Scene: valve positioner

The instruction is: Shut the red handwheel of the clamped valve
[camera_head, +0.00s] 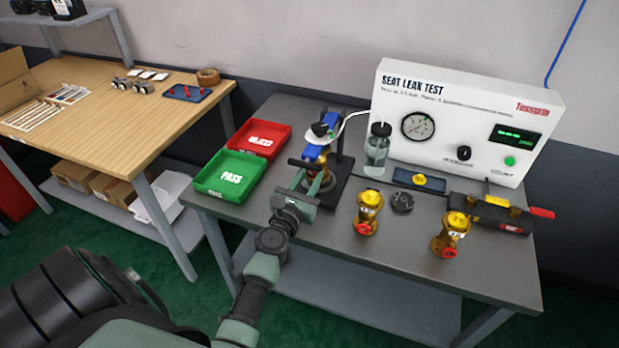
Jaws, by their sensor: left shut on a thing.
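The clamped valve (323,160) is a brass body in the dark test stand (339,172), under a blue clamp part (314,151). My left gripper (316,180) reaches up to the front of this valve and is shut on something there. The gripper covers the valve's front, so its red handwheel is hidden and its position cannot be read. From where the jaws sit, the held thing appears to be that handwheel. My right gripper is not in view.
Two loose brass valves (368,211) (457,232) with red handwheels stand right of the stand. Green PASS (204,186) and red (246,149) trays lie left. A bottle (377,150) and the leak-test box (450,118) stand behind.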

